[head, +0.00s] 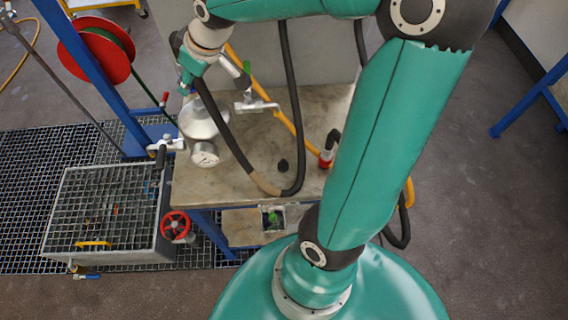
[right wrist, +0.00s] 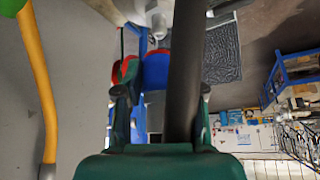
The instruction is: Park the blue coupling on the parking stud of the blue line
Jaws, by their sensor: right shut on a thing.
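My right gripper (right wrist: 162,92) has its two dark fingers closed around a blue body, which I take to be the blue coupling (right wrist: 155,74). A black hose (right wrist: 184,70) runs close across the right wrist view and hides part of it. In the head view the right gripper (head: 187,84) is above the back left of the bench, beside a silver vessel (head: 198,120). The hose (head: 228,135) hangs from it in a loop down to the bench. The coupling is hard to make out there. A small black stud (head: 283,166) stands on the bench; its line is unclear. My left gripper is out of view.
The stone-topped bench (head: 230,190) also carries a gauge (head: 205,154), a metal valve (head: 257,106) and a red-collared fitting (head: 326,160). A grated tank (head: 100,215) with a red handwheel (head: 175,225) stands to the left. A red reel (head: 85,50) and blue post (head: 95,65) are behind.

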